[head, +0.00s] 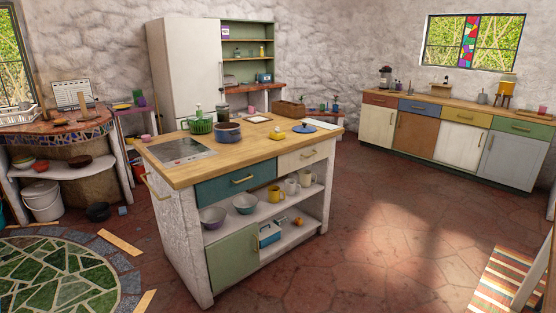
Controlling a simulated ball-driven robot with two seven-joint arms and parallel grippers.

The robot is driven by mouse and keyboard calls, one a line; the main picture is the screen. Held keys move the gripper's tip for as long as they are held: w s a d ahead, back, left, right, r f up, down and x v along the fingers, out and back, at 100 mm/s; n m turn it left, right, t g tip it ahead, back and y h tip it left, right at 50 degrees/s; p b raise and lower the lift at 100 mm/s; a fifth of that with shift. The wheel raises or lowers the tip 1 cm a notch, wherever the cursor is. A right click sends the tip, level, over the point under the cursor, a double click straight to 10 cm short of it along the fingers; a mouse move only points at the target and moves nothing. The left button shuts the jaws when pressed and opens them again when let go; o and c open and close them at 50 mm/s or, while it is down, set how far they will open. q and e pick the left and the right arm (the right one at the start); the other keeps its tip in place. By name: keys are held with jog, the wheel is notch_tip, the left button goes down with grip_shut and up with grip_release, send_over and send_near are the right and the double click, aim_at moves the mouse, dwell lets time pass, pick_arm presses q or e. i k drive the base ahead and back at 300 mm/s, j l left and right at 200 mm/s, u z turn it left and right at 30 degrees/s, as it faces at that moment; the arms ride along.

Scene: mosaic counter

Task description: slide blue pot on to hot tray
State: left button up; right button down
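The blue pot (228,133) stands upright on the wooden top of the island counter. It is round, with a brownish inside. A flat square metal plate with a dark glossy middle, which looks like the hot tray (182,151), lies to the left of the pot near the counter's left end. The pot is apart from the tray, with a short stretch of bare wood between them. Neither of my grippers shows in the head view.
Mugs and bowls stand on the shelf below. The red floor (390,230) right of the island is open.

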aim_at(228, 132)
jog(key=i+u, duration=0.1)
jog(key=i, duration=0.35)
jog(key=i+l+u, duration=0.15)
jog(key=i, duration=0.35)
jog(key=i+l+u, duration=0.1)
jog(key=i, duration=0.35)
